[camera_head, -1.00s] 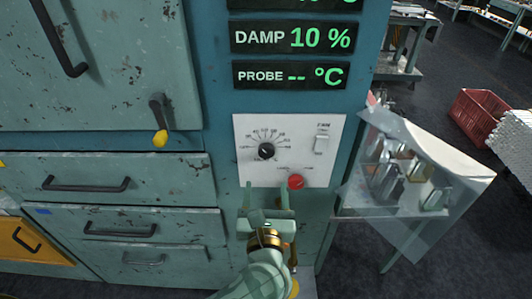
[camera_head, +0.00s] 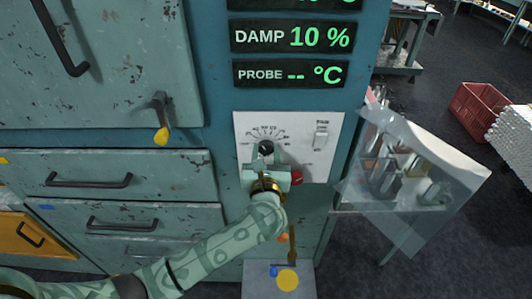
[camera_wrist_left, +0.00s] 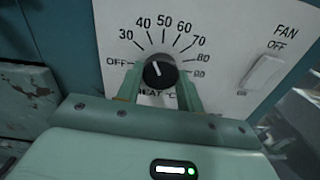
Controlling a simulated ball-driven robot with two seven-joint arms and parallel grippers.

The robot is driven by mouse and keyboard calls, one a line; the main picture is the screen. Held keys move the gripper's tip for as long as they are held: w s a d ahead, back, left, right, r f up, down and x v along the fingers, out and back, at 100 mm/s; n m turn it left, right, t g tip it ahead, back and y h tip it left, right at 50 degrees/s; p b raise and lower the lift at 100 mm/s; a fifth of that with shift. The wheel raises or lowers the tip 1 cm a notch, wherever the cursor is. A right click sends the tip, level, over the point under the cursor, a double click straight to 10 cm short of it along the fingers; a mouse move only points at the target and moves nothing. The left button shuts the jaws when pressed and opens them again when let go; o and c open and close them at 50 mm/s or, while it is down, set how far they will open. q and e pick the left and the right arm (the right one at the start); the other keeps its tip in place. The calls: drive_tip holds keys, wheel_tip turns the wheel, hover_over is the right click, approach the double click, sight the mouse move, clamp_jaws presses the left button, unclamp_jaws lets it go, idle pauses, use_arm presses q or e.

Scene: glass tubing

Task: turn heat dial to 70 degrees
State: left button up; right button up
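The heat dial is a round black knob (camera_head: 266,147) on the white control panel (camera_head: 325,165), and it fills the middle of the left wrist view (camera_wrist_left: 160,73). Its white mark points up and slightly left, roughly towards 40. The scale around it runs from OFF through 30 to 90, with 70 at upper right. My left gripper (camera_head: 266,155) is at the panel, its two fingers on either side of the knob. In the left wrist view the fingers (camera_wrist_left: 160,80) look open around it; contact is unclear. My right gripper is out of view.
A red button (camera_head: 297,178) is close to the right of my left gripper. A fan switch (camera_head: 320,135), marked OFF above, is further right. A clear sheet (camera_head: 400,215) stands out at right. A yellow-tipped handle (camera_head: 161,135) is at left.

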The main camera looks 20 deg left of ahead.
use_arm(q)
drive_tip(key=shift+c, duration=1.4)
drive_tip(key=shift+m+p, duration=0.35)
drive_tip(key=shift+m, duration=0.05)
drive_tip(key=m+p, duration=0.2)
drive_tip(key=m, duration=0.1)
drive_tip(key=m+p, duration=0.2)
drive_tip(key=m, duration=0.1)
drive_tip(key=shift+r+m, duration=0.2)
drive_tip(key=shift+m, duration=0.1)
drive_tip(key=m+p, duration=0.3)
drive_tip(key=m, duration=0.1)
drive_tip(key=shift+a, duration=0.1)
drive_tip(key=shift+f+m+p, duration=0.1)
drive_tip(key=shift+m+p, duration=0.85)
drive_tip(key=shift+m, duration=0.65)
